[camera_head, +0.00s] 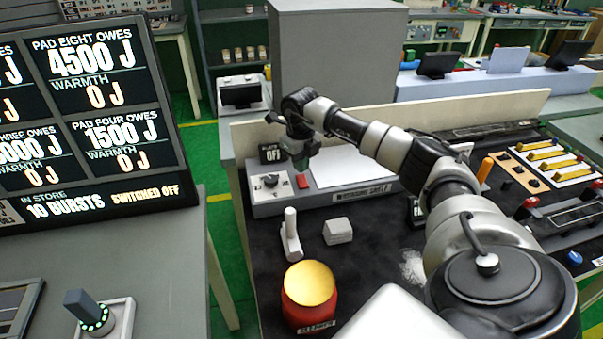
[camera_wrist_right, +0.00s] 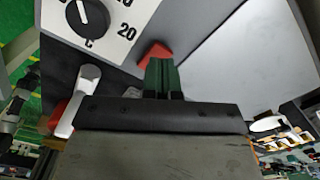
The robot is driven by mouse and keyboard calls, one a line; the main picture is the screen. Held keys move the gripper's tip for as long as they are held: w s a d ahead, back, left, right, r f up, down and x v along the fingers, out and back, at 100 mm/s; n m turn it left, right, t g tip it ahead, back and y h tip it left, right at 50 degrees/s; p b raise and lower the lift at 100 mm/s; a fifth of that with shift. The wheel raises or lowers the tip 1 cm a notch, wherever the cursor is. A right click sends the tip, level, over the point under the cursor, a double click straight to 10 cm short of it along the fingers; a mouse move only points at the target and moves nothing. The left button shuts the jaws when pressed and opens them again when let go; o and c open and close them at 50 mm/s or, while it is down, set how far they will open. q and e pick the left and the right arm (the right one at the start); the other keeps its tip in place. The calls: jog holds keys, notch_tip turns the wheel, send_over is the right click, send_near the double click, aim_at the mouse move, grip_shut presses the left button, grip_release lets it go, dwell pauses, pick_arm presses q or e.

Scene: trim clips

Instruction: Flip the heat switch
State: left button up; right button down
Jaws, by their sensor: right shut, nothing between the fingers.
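The likely heat switch is a small red switch (camera_head: 302,181) on the front of a grey unit (camera_head: 330,199), just right of a black dial on a white plate (camera_head: 270,181). In the right wrist view the red switch (camera_wrist_right: 154,52) lies right at the tips of my right gripper (camera_wrist_right: 161,75), whose green fingers are together and empty. I cannot tell whether they touch it. In the head view my right gripper (camera_head: 301,160) hangs fingers-down just above the switch. My left gripper is not in view.
A small sign ending in OFF (camera_head: 357,152) stands behind the unit. In front are a white lever (camera_head: 291,236), a grey block (camera_head: 338,231) and a red pot with a yellow top (camera_head: 309,290). The scoreboard (camera_head: 90,110) reads SWITCHED OFF.

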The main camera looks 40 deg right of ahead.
aim_at(301, 176)
jog(key=shift+s+f+b, duration=0.1)
jog(key=shift+f+b, duration=0.7)
jog(key=shift+f, duration=0.65)
dwell(0.5)
jog(key=shift+r+p, duration=0.7)
jog(key=shift+r, duration=0.15)
jog(key=shift+r+p, duration=2.05)
jog(key=shift+r, duration=0.7)
